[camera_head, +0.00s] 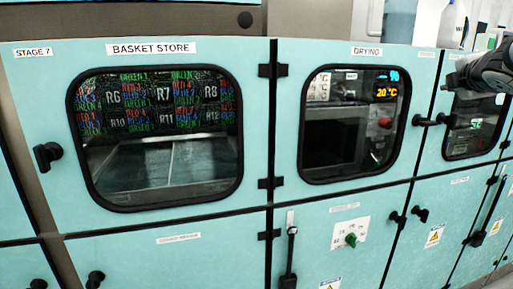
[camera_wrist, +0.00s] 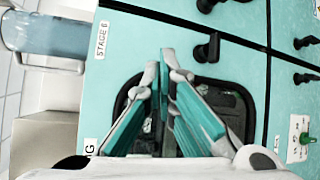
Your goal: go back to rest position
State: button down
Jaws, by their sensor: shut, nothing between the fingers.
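In the wrist view my gripper (camera_wrist: 166,62) is shut and empty, its two fingertips together. It hangs in front of a teal cabinet front with a dark-framed window (camera_wrist: 240,100), which the fingers partly hide. In the head view my arm (camera_head: 490,72) reaches in at the right edge, in front of the far right door's window (camera_head: 472,132); the fingers cannot be made out there. A black door knob (camera_wrist: 207,50) shows just right of the fingertips in the wrist view; whether they touch it I cannot tell.
The BASKET STORE door (camera_head: 255,150) and the DRYING door (camera_head: 285,110) are shut, with black handles sticking out. Lower panels carry knobs and a green switch (camera_head: 351,240). A white jug (camera_head: 453,25) stands on top at the back right.

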jog(key=s+a+f+m+g+y, duration=0.2)
jog(key=s+a+f+m+g, duration=0.1)
jog(key=s+a+f+m, duration=0.2)
jog(key=s+a+f+m+g+y, duration=0.2)
jog(key=s+a+f+m, duration=0.4)
jog(key=s+a+f, duration=0.4)
jog(key=s+a+f+m+g+y, duration=0.2)
jog(key=s+a+f+m+g, duration=0.2)
jog(key=s+a, duration=0.9)
jog(key=s+f+m, duration=0.1)
jog(key=s+f, duration=0.2)
jog(key=s, duration=0.3)
jog(key=shift+s+a+f+m+g, duration=0.15)
jog(key=shift+a+f+m+g, duration=0.05)
jog(key=shift+f+m+g, duration=0.15)
